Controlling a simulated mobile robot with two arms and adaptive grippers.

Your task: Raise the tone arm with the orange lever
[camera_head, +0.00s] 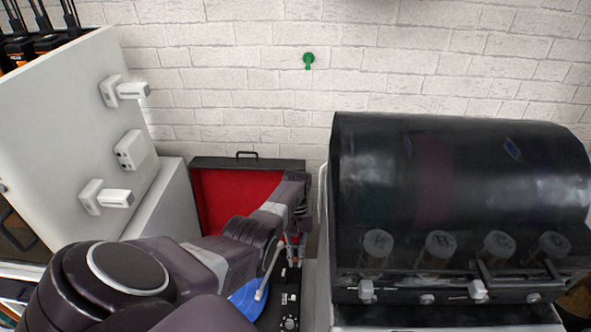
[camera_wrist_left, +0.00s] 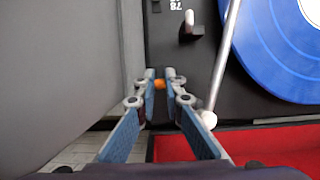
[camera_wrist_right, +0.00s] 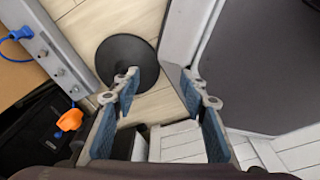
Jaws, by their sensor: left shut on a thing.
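The record player is an open case with a red-lined lid (camera_head: 236,193) and a blue record (camera_head: 244,298); the record also shows in the left wrist view (camera_wrist_left: 275,50). Its silver tone arm (camera_wrist_left: 226,60) runs across the record's edge and ends near a white knob (camera_wrist_left: 208,120). The orange lever (camera_wrist_left: 159,84) sits between the fingertips of my left gripper (camera_wrist_left: 160,77), which is shut on it. In the head view my left gripper (camera_head: 293,240) points down over the deck's right side, and the lever cannot be made out. My right gripper (camera_wrist_right: 160,80) is open and empty.
A dark-lidded machine with several knobs (camera_head: 455,190) stands close right of the player. A white panel with sockets (camera_head: 75,130) stands left. A green wall hook (camera_head: 308,60) is above. Below my right gripper are a black round base (camera_wrist_right: 127,62) and a plank floor (camera_wrist_right: 85,25).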

